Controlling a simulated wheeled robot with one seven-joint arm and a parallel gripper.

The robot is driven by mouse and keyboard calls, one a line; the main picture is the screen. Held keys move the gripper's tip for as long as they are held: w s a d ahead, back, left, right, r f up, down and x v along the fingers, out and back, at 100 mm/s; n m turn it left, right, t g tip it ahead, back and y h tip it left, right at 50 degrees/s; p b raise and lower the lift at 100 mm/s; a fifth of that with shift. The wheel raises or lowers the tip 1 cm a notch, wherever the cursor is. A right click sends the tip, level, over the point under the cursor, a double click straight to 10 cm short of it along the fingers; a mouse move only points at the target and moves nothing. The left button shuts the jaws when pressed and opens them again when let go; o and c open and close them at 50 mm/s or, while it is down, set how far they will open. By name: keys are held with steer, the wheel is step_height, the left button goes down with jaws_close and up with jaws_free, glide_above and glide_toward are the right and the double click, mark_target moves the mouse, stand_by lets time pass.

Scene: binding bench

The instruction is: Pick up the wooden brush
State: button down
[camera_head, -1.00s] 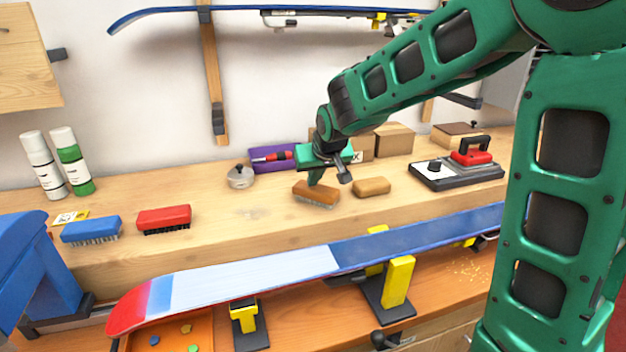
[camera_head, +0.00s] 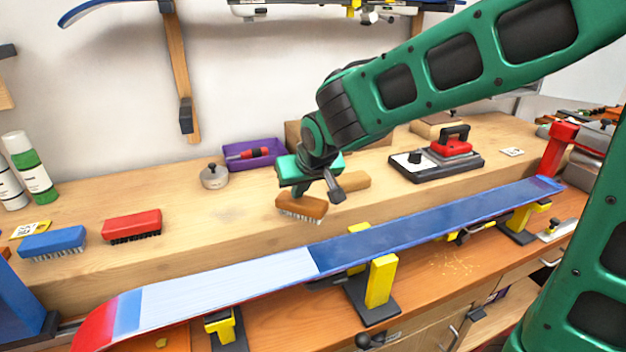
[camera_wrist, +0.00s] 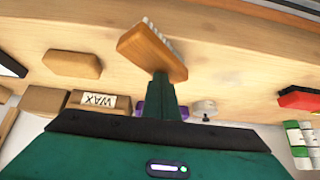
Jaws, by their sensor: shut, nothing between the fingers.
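The wooden brush (camera_head: 303,207) has a brown wooden back and pale bristles facing down. It is at the bench near its front edge, left of a tan block (camera_head: 352,181). My gripper (camera_head: 298,194) is right above and behind the brush, pointing down, with its fingers together and nothing between them. In the wrist view the brush (camera_wrist: 150,52) shows just beyond the fingertips (camera_wrist: 160,80), its bristles on the far side. The fingertips overlap the brush's edge in that view, and I cannot tell whether they touch it.
A red brush (camera_head: 132,226) and a blue brush (camera_head: 53,243) lie to the left. A round metal-lidded item (camera_head: 214,176) and a purple tray (camera_head: 262,160) are behind. A waxing iron (camera_head: 450,146) sits on its base at right. A ski (camera_head: 390,235) spans the front on yellow supports.

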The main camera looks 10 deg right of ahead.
steer(key=shift+s+d+f, duration=0.1)
steer(key=shift+s+f, duration=0.55)
steer(key=shift+s, duration=0.2)
steer(key=shift+w+r, duration=0.1)
steer(key=shift+r, duration=0.75)
